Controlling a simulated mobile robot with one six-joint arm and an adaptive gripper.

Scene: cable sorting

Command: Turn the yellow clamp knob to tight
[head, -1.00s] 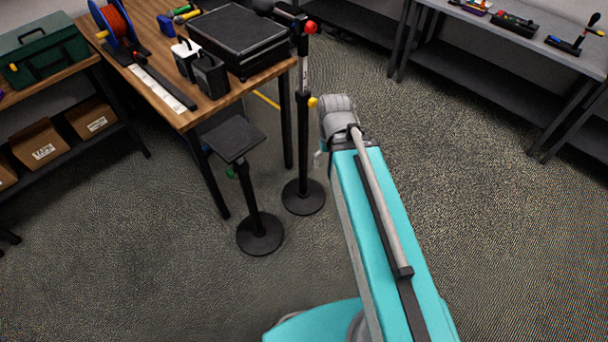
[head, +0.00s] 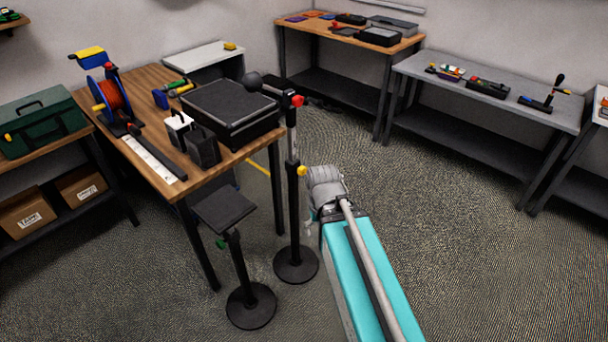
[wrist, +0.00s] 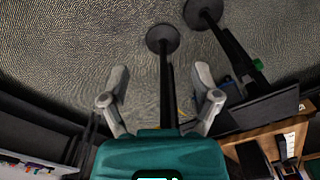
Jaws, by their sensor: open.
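The yellow clamp knob (head: 302,170) sits on the side of a black upright stand (head: 294,225), partway up its pole, in the head view. A red knob (head: 297,100) is near the top of the same stand. The yellow knob is close to the grey wrist end of my arm in the picture; the gap in depth is unclear. In the wrist view my gripper (wrist: 161,76) is open and empty, its two grey fingers spread. The stand's pole (wrist: 165,90) shows beyond, between the fingers. I cannot make out the yellow knob in the wrist view.
A shorter stand with a flat black top (head: 224,208) is just left of the knob's stand. A wooden table (head: 160,180) with a black case (head: 230,110) and a cable reel (head: 110,98) stands behind it. Open floor (head: 470,270) lies to the right.

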